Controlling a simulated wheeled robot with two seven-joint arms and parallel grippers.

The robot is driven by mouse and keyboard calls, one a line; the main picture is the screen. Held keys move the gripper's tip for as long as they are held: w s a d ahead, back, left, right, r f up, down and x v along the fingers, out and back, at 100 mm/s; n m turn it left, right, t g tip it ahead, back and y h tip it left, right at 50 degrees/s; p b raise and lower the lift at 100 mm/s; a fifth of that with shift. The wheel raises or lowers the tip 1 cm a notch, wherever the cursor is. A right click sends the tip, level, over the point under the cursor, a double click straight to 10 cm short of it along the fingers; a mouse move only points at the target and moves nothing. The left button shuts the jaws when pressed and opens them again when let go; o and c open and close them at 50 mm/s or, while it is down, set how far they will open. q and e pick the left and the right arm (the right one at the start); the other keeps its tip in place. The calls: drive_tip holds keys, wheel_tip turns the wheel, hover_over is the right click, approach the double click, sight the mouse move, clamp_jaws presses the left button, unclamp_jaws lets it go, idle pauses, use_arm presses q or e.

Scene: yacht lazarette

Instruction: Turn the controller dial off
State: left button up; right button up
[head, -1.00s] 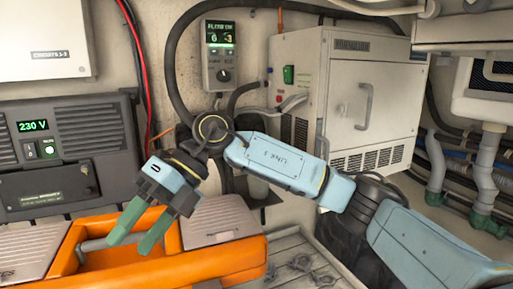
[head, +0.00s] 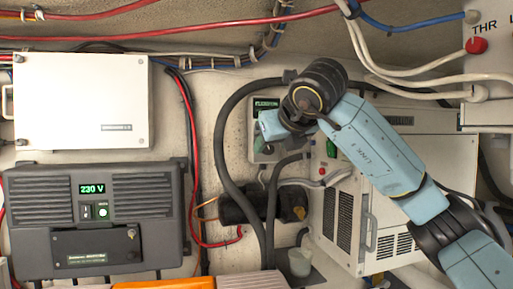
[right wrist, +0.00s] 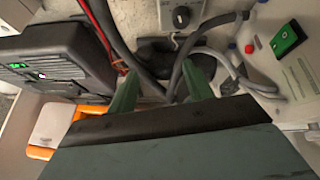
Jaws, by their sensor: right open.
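The controller (head: 264,104) is a small grey wall box with a green-lit display. In the head view my right arm and gripper hide much of its front. Its black round dial (right wrist: 181,16) shows at the top edge of the right wrist view, on the box's pale lower face. My right gripper (right wrist: 160,88) is open, its two green fingers apart with nothing between them. The fingers sit below the dial in that view and do not touch it. In the head view the right gripper's blue body (head: 271,124) is in front of the controller. My left gripper is not in view.
A dark 230 V unit (head: 60,245) and a white box (head: 82,102) are on the left wall. A white vented cabinet (head: 345,205) stands right of the controller. Black hoses (head: 222,150) and red cables run close beside it. An orange case (head: 165,284) lies below.

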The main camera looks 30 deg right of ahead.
sight(269, 149)
drive_tip(key=shift+m+t+h, duration=0.4)
drive_tip(key=shift+m+h, duration=0.1)
drive_tip(key=shift+h, duration=0.3)
drive_tip(key=w+d+p, duration=0.1)
drive_tip(key=w+d, duration=0.1)
drive_tip(key=w, duration=0.1)
drive_tip(key=w+d+f+p, duration=0.1)
drive_tip(key=w, duration=0.2)
drive_tip(key=w+d+p, duration=0.2)
drive_tip(key=w, duration=0.2)
drive_tip(key=shift+w+d+f, duration=0.1)
drive_tip(key=shift+d+f, duration=0.15)
drive_tip(key=shift+d, duration=0.1)
drive_tip(key=shift+w+d+f, duration=0.15)
drive_tip(key=shift+w+f, duration=0.15)
drive_tip(key=shift+w, duration=0.15)
drive_tip(key=c, duration=1)
